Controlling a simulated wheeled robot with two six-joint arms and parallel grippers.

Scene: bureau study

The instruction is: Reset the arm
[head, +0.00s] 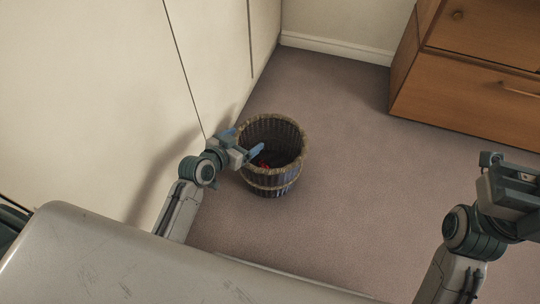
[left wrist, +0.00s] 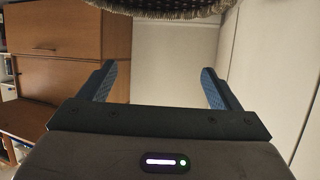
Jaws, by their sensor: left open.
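My left gripper (head: 246,143) is at the left rim of a round wooden basket (head: 270,180) in the head view, seen over its opening. In the left wrist view the two fingers of my left gripper (left wrist: 160,84) are wide apart with nothing between them. The basket's rim (left wrist: 175,12) shows at the top of that view. A small red thing (head: 263,164) lies inside the basket, partly in shadow. My right gripper (head: 515,180) is at the right edge of the head view, partly cut off, and its fingertips are not clear.
A pale wall or panel (head: 215,50) stands close to the left of my left arm. A wooden drawer cabinet (head: 460,95) stands at the upper right. Brown carpet (head: 345,170) is clear between the basket and my right arm. A grey surface (head: 130,265) fills the lower left.

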